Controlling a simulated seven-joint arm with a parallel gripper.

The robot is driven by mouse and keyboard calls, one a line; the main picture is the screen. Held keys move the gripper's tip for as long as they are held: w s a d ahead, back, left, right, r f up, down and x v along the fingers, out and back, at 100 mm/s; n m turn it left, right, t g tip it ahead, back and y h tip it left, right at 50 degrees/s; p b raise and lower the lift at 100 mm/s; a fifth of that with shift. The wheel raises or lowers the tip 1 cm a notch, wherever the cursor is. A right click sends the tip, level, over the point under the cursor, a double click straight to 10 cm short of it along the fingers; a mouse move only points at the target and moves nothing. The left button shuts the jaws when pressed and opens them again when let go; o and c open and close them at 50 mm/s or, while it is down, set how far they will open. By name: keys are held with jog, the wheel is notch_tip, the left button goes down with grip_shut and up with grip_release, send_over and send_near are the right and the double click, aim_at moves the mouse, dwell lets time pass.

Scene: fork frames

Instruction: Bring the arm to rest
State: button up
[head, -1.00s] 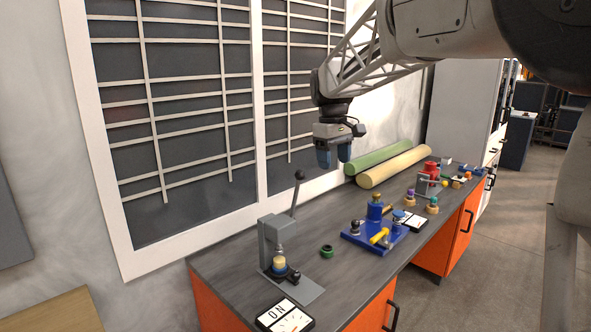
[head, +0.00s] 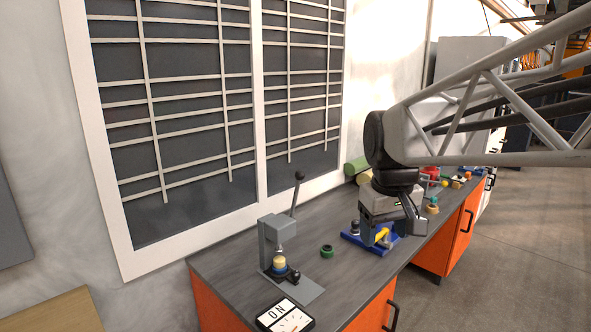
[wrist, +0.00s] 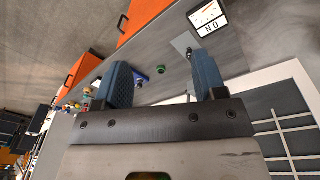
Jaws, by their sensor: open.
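My gripper (wrist: 162,72) shows in the wrist view with its two blue fingers wide apart and nothing between them. In the head view my gripper (head: 392,208) hangs above the workbench (head: 225,262), in front of the blue tray (head: 352,236) and hiding part of it. Its fingertips are hard to make out there. My lattice arm link reaches in from the right edge at the upper right.
Several small parts lie farther back, with a green roll (head: 357,166) by the wall.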

jog(key=s+d+f+m, duration=0.1)
jog(key=s+f, duration=0.4)
jog(key=s, duration=0.3)
jog(key=s+d+f+m+t, duration=0.1)
jog(key=s+f+m, duration=0.1)
jog(key=s+f, duration=0.3)
jog(key=s, duration=0.4)
